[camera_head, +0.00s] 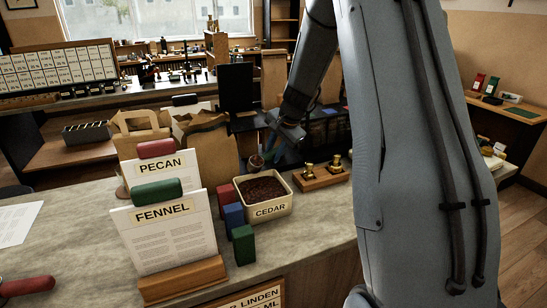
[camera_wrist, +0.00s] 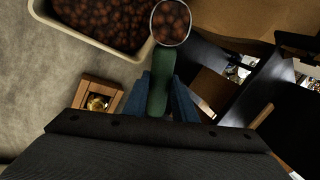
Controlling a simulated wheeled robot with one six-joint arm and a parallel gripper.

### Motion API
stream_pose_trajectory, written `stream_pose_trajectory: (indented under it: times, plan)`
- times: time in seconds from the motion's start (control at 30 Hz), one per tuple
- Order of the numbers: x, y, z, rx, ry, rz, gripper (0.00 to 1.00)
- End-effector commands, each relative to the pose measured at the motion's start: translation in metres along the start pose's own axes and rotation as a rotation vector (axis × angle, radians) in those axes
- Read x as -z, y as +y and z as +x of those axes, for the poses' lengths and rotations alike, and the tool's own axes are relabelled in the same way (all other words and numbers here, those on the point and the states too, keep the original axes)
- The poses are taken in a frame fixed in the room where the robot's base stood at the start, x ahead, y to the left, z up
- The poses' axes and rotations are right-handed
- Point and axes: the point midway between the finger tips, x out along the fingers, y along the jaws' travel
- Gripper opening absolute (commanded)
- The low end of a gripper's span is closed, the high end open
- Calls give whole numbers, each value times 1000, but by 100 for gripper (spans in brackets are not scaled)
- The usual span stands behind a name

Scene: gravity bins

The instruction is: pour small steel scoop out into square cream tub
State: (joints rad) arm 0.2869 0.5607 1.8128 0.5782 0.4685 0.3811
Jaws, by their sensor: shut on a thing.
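The square cream tub (camera_head: 284,208), labelled CEDAR, stands on the counter with dark brown contents inside. Its rim and brown round pieces show at the upper left of the wrist view (camera_wrist: 92,43). My gripper (camera_wrist: 160,92) is shut on the green handle of the small steel scoop (camera_wrist: 160,70). The scoop's round bowl holds several reddish-brown pieces and looks roughly level. In the wrist view the bowl lies beside the tub's right corner. In the head view my gripper (camera_head: 270,153) is behind the tub, and the scoop there is small and partly hidden.
Blue, red and green blocks (camera_head: 243,245) stand left of the tub. PECAN and FENNEL cards (camera_head: 165,235) stand further left. Paper bags (camera_head: 208,145) are behind. A wooden block with brass weights (camera_head: 322,178) stands close right of the tub.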

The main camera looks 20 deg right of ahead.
Motion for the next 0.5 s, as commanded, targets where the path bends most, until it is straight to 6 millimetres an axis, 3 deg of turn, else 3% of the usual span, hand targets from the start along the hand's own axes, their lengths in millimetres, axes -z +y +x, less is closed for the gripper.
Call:
stream_pose_trajectory:
  times: [0.5]
  plan:
    - [1,1,2,79,1,4,0]
